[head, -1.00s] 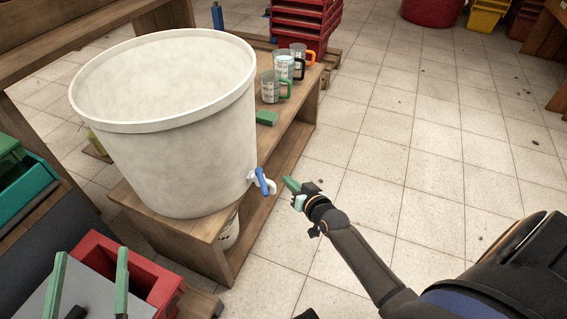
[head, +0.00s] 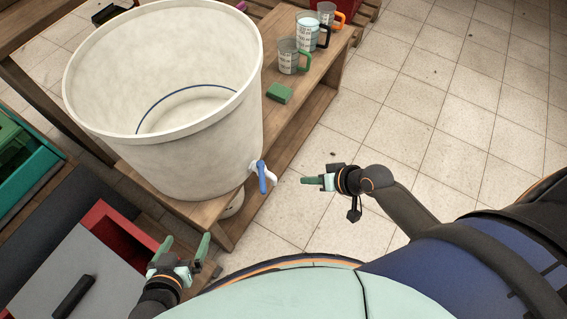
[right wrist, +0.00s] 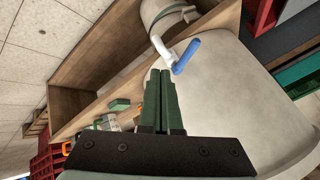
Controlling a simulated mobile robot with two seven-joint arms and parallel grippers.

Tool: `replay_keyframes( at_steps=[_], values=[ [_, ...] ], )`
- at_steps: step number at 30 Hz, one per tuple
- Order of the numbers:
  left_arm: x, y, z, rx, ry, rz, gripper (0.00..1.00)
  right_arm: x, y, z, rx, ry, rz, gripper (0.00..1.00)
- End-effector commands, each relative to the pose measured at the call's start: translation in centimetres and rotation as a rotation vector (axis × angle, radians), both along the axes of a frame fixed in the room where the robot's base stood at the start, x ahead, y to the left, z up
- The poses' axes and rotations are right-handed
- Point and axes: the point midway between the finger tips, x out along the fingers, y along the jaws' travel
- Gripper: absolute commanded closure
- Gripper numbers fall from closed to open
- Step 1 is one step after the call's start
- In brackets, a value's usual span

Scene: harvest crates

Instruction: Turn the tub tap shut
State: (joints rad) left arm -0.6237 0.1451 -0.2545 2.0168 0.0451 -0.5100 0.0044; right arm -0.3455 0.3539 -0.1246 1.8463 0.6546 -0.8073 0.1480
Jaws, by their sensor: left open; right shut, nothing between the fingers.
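The big white tub (head: 195,150) stands on a wooden bench. Its tap has a blue lever (head: 263,178) and a white spout, low on the side facing my right arm. In the head view the lever points roughly downward. My right gripper (head: 306,181) is shut and empty, a short gap to the right of the tap, pointing at it. In the right wrist view the blue lever (right wrist: 187,56) lies just beyond the shut fingertips (right wrist: 161,72), apart from them. My left gripper (head: 183,243) is open and empty, near the red crate, below the tub.
Measuring jugs (head: 290,58) and a green sponge (head: 279,93) stand on the bench beyond the tub. A pale bucket (head: 233,205) sits below the tap. A red crate (head: 125,233) is at lower left. The tiled floor on the right is clear.

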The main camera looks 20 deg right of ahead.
Motion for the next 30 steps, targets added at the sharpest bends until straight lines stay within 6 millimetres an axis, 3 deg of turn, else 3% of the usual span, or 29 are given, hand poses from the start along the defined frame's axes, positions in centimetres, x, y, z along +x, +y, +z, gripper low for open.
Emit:
replay_keyframes(
  at_steps=[3, 8, 22, 24, 30],
  values=[
    [-0.6, -0.1, -0.4, 0.000, 0.031, 0.001, 0.00, -0.8, 0.4, 0.2, 0.006, 0.026, 0.016, 1.00],
    [-0.7, 0.0, -0.9, 0.001, 0.038, 0.000, 0.00, -0.4, 0.9, -0.7, 0.009, 0.028, 0.018, 1.00],
    [-0.9, 0.4, -3.6, 0.007, 0.032, 0.004, 0.00, 4.5, 4.6, -8.0, 0.009, 0.027, 0.017, 1.00],
    [-0.9, 0.4, -3.0, 0.007, 0.033, 0.004, 0.00, 4.6, 6.0, -7.1, 0.012, 0.026, 0.019, 1.00],
    [-0.9, 0.4, -3.0, 0.007, 0.032, 0.004, 0.00, 5.0, 7.9, -6.7, 0.009, 0.026, 0.018, 1.00]
  ],
)
